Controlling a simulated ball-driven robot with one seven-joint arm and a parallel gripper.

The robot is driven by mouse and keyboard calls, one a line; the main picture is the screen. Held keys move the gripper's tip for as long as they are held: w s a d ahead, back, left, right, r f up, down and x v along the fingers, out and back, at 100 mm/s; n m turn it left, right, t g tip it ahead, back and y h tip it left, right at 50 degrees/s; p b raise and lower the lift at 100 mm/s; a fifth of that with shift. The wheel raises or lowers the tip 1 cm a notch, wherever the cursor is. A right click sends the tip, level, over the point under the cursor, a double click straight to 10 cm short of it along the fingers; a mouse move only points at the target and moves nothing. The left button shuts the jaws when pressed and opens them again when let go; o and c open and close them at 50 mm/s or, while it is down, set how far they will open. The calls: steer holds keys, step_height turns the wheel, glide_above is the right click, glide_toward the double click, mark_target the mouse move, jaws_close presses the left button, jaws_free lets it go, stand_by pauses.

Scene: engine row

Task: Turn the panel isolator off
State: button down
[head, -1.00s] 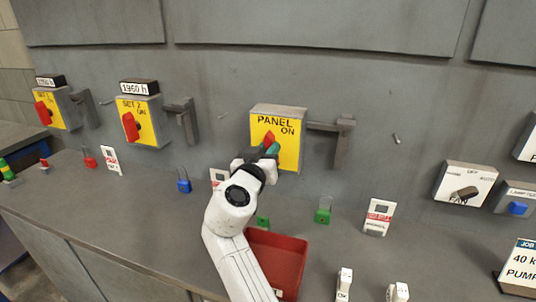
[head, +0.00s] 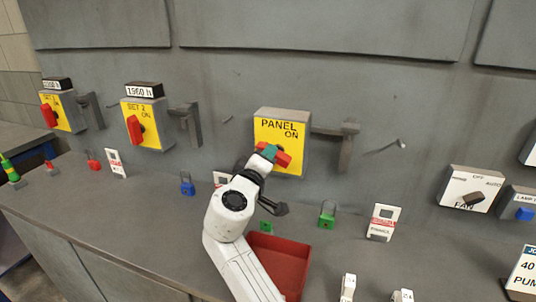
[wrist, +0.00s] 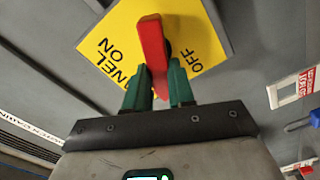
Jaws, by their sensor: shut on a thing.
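The panel isolator is a yellow-faced box (head: 292,125) marked PANEL and ON, fixed to the grey wall in the middle of the head view. Its red handle (head: 283,158) is now tilted, running down to the right. In the wrist view the red handle (wrist: 153,50) stands between the words ON and OFF on the yellow plate (wrist: 195,40). My gripper (wrist: 158,82) is shut on the handle's lower end, with a green fingertip on each side. In the head view my gripper (head: 268,153) covers the lower left of the box and part of the handle.
A yellow SET 2 isolator (head: 146,122) with a red handle is on the left. A grey bracket (head: 347,145) juts out right of the panel box. A red tray (head: 281,262), a green padlock (head: 327,215) and a tag (head: 382,222) are on the ledge below.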

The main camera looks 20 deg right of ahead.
steer(key=n, duration=0.1)
steer(key=n+p, duration=0.1)
steer(key=n, duration=0.3)
steer(key=shift+w+a+f+p, duration=0.15)
steer(key=shift+f+p, duration=0.1)
steer(key=shift+p, duration=0.15)
stand_by(0.3)
steer(key=c, duration=1)
jaws_free()
steer(key=shift+f, duration=0.1)
steer(key=shift+o, duration=0.2)
steer(key=b+v, duration=0.1)
steer(key=v, duration=1)
